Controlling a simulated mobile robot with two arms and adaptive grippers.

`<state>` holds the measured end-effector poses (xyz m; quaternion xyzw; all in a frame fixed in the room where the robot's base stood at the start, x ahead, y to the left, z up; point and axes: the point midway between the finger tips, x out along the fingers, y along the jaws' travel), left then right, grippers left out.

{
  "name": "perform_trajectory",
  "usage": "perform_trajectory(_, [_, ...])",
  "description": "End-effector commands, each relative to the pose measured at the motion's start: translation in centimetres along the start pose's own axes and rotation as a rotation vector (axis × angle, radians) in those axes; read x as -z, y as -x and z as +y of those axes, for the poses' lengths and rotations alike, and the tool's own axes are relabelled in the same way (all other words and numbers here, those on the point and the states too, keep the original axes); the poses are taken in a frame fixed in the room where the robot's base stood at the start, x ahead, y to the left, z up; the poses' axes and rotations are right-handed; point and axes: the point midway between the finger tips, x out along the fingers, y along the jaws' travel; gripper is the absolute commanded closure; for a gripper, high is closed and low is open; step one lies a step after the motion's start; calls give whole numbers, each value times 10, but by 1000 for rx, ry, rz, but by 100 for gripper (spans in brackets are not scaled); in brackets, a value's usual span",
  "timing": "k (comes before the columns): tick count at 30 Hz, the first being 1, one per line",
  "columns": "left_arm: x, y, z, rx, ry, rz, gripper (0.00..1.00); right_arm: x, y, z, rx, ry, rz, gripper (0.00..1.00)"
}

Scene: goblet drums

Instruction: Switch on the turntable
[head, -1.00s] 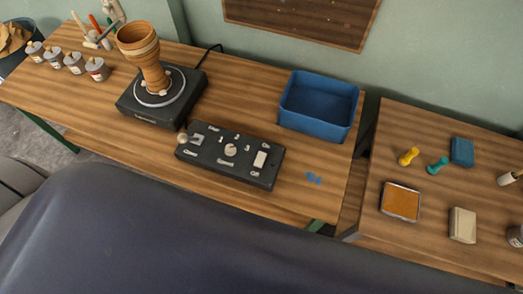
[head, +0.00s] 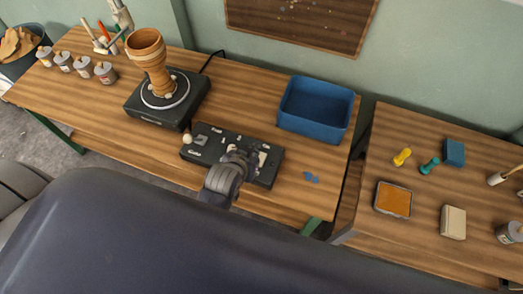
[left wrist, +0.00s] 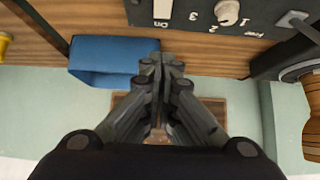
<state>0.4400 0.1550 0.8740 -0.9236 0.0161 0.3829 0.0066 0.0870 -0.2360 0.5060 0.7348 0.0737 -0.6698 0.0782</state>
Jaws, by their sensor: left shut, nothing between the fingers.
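The turntable (head: 135,107) is a black square base with a round plate, and a wooden goblet drum (head: 157,78) stands upright on it. A black control box (head: 222,138) with white controls lies to its right on the bench. My left gripper (head: 243,155) is shut and empty over the right half of the box, partly hiding its dial and the On/Off rocker. In the left wrist view the shut fingers (left wrist: 163,62) point towards the box (left wrist: 190,14), where the white rocker (left wrist: 162,10), knob (left wrist: 228,12) and a lever (left wrist: 292,18) show. I cannot tell whether the fingers touch it.
A blue open bin (head: 316,132) stands behind and right of the box. Several jars (head: 84,68) stand at the left. A second table (head: 360,228) at the right holds an orange pad (head: 393,199) and stamps.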

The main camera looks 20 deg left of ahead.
Motion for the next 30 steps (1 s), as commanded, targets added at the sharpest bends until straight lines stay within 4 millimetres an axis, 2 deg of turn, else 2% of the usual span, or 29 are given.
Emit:
perform_trajectory(14, [2, -5, 0, 1, 0, 4, 100, 0, 1, 0, 0, 0, 1, 53])
perform_trajectory(20, [3, -27, 0, 1, 0, 3, 100, 0, 4, 0, 0, 0, 1, 53])
perform_trajectory(30, [3, -77, 0, 1, -1, 3, 100, 1, 7, 0, 0, 0, 1, 53])
